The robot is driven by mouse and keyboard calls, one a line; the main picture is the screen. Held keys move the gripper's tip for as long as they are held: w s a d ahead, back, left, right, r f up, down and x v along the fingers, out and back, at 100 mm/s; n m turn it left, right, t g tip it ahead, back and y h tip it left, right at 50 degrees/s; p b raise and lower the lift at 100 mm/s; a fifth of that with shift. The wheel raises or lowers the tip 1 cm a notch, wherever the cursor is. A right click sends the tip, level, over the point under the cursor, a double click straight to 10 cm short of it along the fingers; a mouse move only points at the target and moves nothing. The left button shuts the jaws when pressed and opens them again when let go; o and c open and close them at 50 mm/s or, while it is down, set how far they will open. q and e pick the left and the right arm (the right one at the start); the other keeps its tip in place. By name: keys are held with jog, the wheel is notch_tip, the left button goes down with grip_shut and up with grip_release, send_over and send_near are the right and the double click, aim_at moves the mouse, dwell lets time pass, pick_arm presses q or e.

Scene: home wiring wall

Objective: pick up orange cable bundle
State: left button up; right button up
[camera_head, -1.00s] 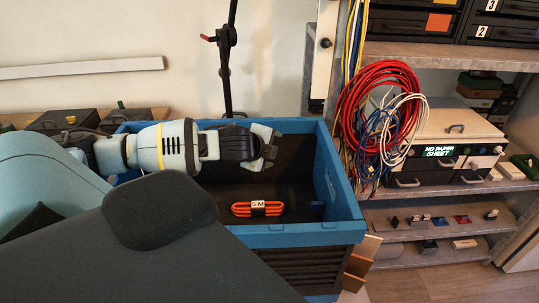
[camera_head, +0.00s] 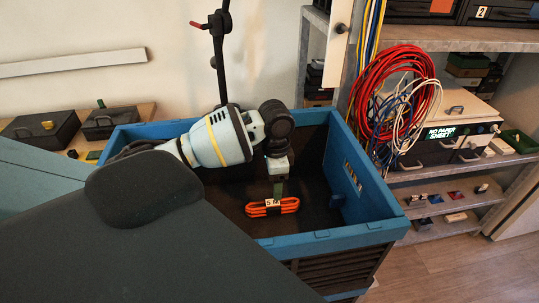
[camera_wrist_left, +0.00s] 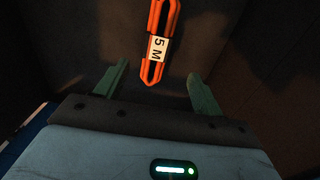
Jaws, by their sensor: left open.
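The orange cable bundle (camera_head: 272,207) lies on the dark floor of the blue-rimmed crate (camera_head: 320,239), near its front wall. It has a white "5 M" label, which also shows on the bundle in the left wrist view (camera_wrist_left: 155,70). My left gripper (camera_head: 279,190) points down into the crate just above and behind the bundle. In the left wrist view its two green fingers (camera_wrist_left: 157,88) are apart and empty, with the bundle ahead between their lines. I cannot tell the exact gap between fingertips and bundle. My right gripper is not in view.
The crate walls surround my left gripper. Coiled red, blue and white cables (camera_head: 400,100) hang on the shelf unit to the right. A black stand (camera_head: 218,60) rises behind the crate. Dark cases (camera_head: 40,127) sit on a bench at the left.

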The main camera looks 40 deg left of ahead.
aim_at(273, 203)
pick_arm(q)
jog(key=shift+s+d+r, duration=0.1)
jog(key=shift+s, duration=0.1)
jog(key=shift+f, duration=0.25)
jog(key=shift+s+f, duration=0.15)
jog(key=shift+f, duration=1.7)
jog(key=shift+s+f, duration=0.1)
jog(key=shift+f, duration=1.75)
jog(key=shift+r, duration=0.1)
jog(key=c, duration=1.2)
jog(key=shift+r, duration=0.1)
